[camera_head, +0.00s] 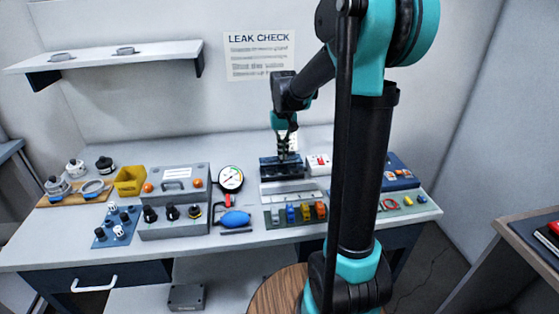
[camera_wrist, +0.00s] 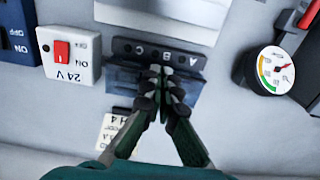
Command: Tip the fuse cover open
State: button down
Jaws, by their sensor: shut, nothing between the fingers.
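The fuse block (camera_head: 268,172) is a dark box at the back middle of the bench. In the wrist view, its dark strip (camera_wrist: 187,57) carries the letters A, B and C. The fuse cover (camera_wrist: 122,80) is a dark bluish, see-through piece beside that strip; my fingers hide its middle. I cannot tell whether it is fully down. My gripper (camera_wrist: 160,72) is shut and empty, with its fingertips together over the middle of the cover, close to the lettered strip. The gripper (camera_head: 285,153) points down at the block in the head view; contact is unclear.
A white 24 V switch box (camera_wrist: 75,60) with a red rocker stands beside the block. A round gauge (camera_head: 230,179) stands left of it in the head view. A tray of coloured fuses (camera_head: 275,217) lies in front. A paper label (camera_wrist: 110,130) lies behind the block.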

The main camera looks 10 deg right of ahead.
aim_at(281, 163)
jog(key=shift+f, duration=0.7)
jog(key=shift+f, duration=0.35)
jog(key=shift+f, duration=0.25)
